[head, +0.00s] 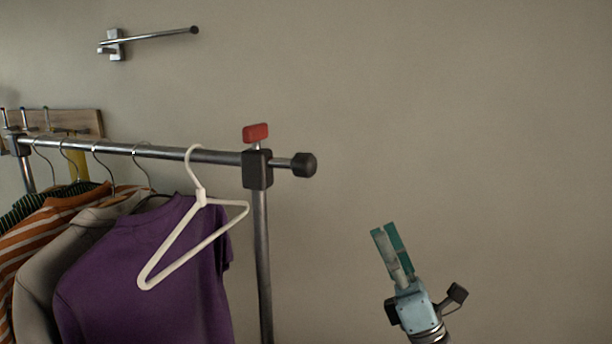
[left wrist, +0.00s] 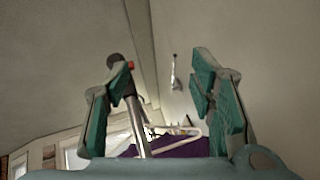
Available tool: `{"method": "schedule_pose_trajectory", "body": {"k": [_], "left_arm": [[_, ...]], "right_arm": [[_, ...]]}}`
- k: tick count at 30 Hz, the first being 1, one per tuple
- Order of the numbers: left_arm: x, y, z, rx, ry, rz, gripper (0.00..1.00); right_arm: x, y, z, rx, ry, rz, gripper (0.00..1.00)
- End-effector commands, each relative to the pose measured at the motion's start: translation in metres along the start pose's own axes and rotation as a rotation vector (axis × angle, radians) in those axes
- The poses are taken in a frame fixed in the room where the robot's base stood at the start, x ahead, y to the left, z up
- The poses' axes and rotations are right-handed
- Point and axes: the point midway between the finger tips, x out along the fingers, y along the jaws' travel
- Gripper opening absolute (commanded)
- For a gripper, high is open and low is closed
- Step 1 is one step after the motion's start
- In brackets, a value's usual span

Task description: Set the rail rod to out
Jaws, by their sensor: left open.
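The rail rod (head: 279,162) is a thin metal bar with a black end knob (head: 304,165). A short length of it shows beyond the black corner bracket (head: 257,170) at the right end of the clothes rail. A red knob (head: 256,132) stands on top of the bracket. My left gripper (head: 386,229) is open and empty, to the right of and lower than the end knob, apart from it and pointing up. In the left wrist view the black end knob (left wrist: 113,60) and the red knob (left wrist: 131,65) show beside the left finger, partly hidden by it. My right gripper is out of view.
A white hanger (head: 200,198), a purple shirt (head: 150,275) and several other garments hang from the rail (head: 120,149). The rail's upright post (head: 263,265) stands below the bracket. A metal wall arm (head: 155,37) is at upper left. The right side shows bare wall.

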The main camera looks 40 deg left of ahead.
Motion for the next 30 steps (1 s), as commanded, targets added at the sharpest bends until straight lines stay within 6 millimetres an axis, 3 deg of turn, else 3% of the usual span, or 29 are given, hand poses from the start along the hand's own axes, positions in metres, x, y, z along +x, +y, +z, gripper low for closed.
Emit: {"method": "schedule_pose_trajectory", "body": {"k": [1, 3, 5, 8, 19, 24, 30], "left_arm": [[0.016, 0.023, -0.003, -0.092, 0.104, 0.09, 0.5], [0.029, 0.048, -0.009, -0.188, 0.212, 0.188, 0.5], [0.037, 0.058, -0.013, -0.222, 0.252, 0.226, 0.5], [0.054, 0.063, -0.017, -0.226, 0.258, 0.233, 0.5], [0.146, 0.082, -0.041, -0.221, 0.25, 0.231, 0.5], [0.166, 0.085, -0.049, -0.221, 0.251, 0.228, 0.5], [0.169, 0.085, -0.051, -0.221, 0.25, 0.227, 0.5]], "right_arm": [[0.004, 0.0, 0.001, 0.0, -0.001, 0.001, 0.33], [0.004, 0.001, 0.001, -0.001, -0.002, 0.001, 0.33], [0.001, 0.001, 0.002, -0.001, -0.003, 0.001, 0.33], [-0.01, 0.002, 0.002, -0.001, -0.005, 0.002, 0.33], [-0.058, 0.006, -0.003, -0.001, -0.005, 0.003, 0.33], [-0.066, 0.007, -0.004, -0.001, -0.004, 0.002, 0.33], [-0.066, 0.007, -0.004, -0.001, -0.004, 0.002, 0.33]]}}
